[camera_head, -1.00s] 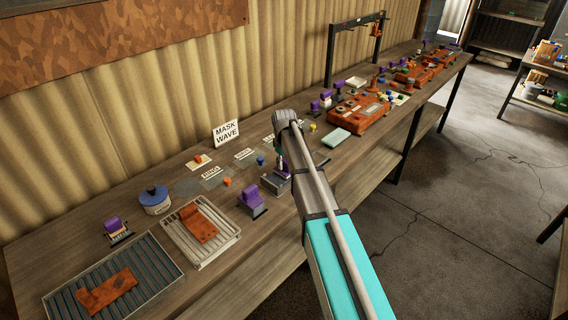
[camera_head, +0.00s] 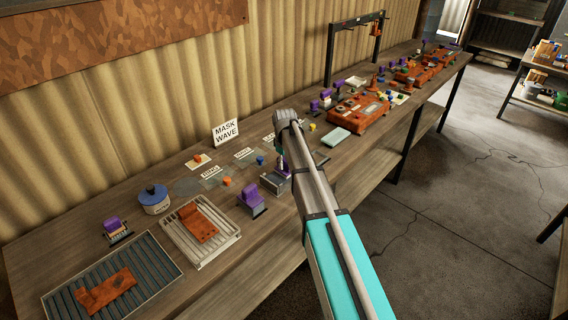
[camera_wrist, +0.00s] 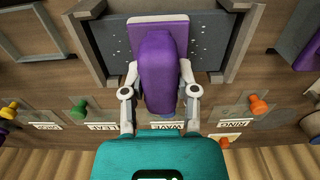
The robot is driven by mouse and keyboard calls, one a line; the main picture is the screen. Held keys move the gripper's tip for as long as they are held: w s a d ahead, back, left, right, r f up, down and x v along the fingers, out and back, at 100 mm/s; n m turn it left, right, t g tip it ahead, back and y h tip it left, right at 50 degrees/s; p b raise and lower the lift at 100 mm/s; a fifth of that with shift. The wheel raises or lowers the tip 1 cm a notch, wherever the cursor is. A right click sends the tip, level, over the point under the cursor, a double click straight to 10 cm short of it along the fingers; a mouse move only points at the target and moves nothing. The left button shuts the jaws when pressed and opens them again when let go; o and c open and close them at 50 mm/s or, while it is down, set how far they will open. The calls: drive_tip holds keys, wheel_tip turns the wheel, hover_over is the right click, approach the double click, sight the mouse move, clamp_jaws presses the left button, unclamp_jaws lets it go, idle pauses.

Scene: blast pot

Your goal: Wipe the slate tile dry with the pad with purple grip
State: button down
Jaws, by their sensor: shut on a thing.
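My gripper (camera_wrist: 160,95) is shut on the purple grip (camera_wrist: 158,72) of a pad, with one finger on each side. The pad's flat lavender part (camera_wrist: 158,24) shows beyond the grip. Behind it is a dark slate tile (camera_wrist: 108,45) with small pale specks, framed by a grey-brown holder (camera_wrist: 88,75). The pad lies over the tile's middle and hides it; I cannot tell whether they touch. In the head view my gripper (camera_head: 281,158) is over the bench, and my arm hides much of the pad and tile.
Label cards and small coloured knobs, such as a green one (camera_wrist: 78,108) and an orange one (camera_wrist: 258,105), lie near the holder. A purple-topped block (camera_head: 252,203), a blue-lidded tub (camera_head: 154,201) and a slatted tray (camera_head: 171,263) stand to the left. A MASK WAVE sign (camera_head: 226,132) stands behind.

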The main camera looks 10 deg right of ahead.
drive_tip(key=shift+w+d, duration=0.35)
drive_tip(key=shift+d, duration=0.1)
drive_tip(key=shift+s+a, duration=0.1)
drive_tip(key=shift+s+a, duration=0.6)
drive_tip(key=shift+a, duration=0.25)
drive_tip(key=shift+s+a, duration=0.15)
drive_tip(key=shift+a, duration=0.1)
idle(0.4)
drive_tip(key=shift+d, duration=0.15)
idle(0.3)
drive_tip(key=shift+w+d, duration=0.65)
drive_tip(key=shift+d, duration=0.15)
drive_tip(key=shift+w+d, duration=0.25)
drive_tip(key=shift+s+a, duration=0.1)
drive_tip(key=shift+a, duration=0.05)
idle(0.5)
drive_tip(key=shift+s+a, duration=0.6)
drive_tip(key=shift+a, duration=0.15)
